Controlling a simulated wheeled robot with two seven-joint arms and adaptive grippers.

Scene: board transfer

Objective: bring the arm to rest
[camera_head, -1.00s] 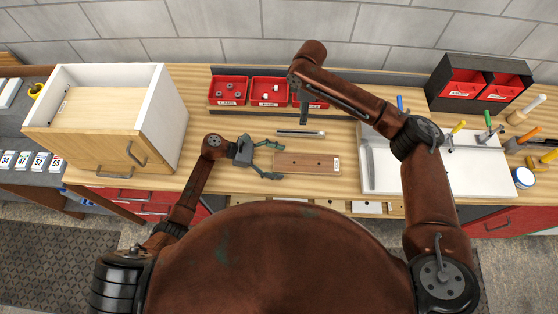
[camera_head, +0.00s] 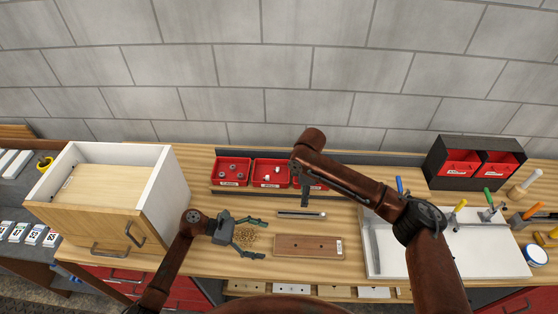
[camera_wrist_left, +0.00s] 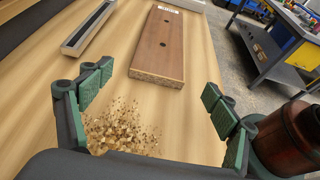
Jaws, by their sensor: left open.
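My left gripper (camera_head: 264,238) is open and empty in the head view, just left of a brown wooden board (camera_head: 308,245). A narrow gap parts its fingertips from the board's left end. In the left wrist view, its green-padded fingers (camera_wrist_left: 155,95) are spread apart, with the board (camera_wrist_left: 160,45) lying flat beyond them. The board has two dark holes and a white label at its far end. My right arm reaches in from the right; its dark gripper (camera_head: 306,192) is small and partly hidden behind the arm near the red bins.
A sawdust pile (camera_head: 246,238) lies by the left gripper. A slotted metal bar (camera_head: 301,214) lies behind the board. Red bins (camera_head: 270,173) stand at the back, a wooden drawer cabinet (camera_head: 110,205) at left. A white panel (camera_head: 450,250) and black rack (camera_head: 474,168) are at right.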

